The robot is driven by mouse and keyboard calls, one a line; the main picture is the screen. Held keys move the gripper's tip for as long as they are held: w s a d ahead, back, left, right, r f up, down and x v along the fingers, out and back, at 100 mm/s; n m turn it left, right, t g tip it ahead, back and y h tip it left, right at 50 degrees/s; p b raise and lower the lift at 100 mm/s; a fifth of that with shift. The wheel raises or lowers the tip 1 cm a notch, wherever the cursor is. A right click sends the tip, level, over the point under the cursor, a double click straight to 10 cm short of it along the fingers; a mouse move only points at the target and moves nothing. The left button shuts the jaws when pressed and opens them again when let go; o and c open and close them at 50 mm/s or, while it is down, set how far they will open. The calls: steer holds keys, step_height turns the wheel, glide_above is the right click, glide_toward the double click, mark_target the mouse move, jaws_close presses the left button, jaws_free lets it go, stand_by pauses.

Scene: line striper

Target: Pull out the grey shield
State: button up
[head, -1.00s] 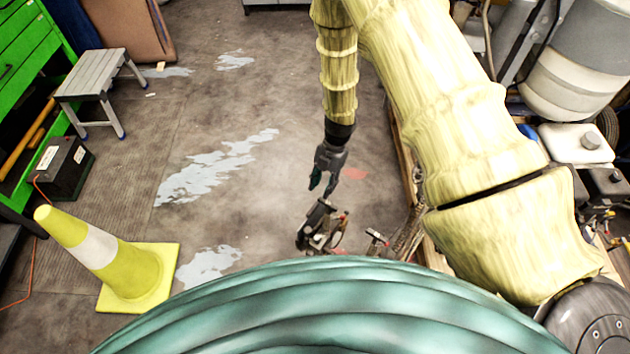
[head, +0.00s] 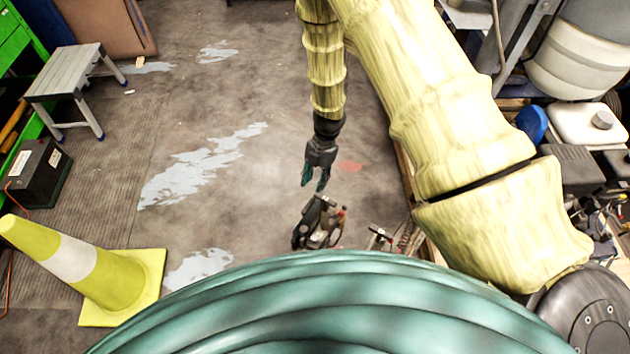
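My gripper (head: 315,186) hangs at the end of my yellow-sleeved arm, pointing down over the floor. Its two dark fingers look parted, with nothing seen between them. Just below it in the picture is a dark metal assembly (head: 318,224) with small red parts, probably part of the line striper. A gap shows between the fingertips and this assembly. I cannot make out for sure which part is the grey shield. My own green body cover hides what lies nearer.
A yellow-and-white cone (head: 105,277) stands at lower left. A grey step stool (head: 68,72) and a black battery (head: 37,178) are at the left. White tanks (head: 587,125) and equipment crowd the right. The floor between, with pale paint patches (head: 200,172), is open.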

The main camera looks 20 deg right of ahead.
mark_target(309, 204)
steer(key=shift+b+x, duration=1.7)
steer(key=shift+x, duration=0.85)
steer(key=shift+b+x, duration=1.05)
steer(key=shift+x, duration=1.25)
jaws_close()
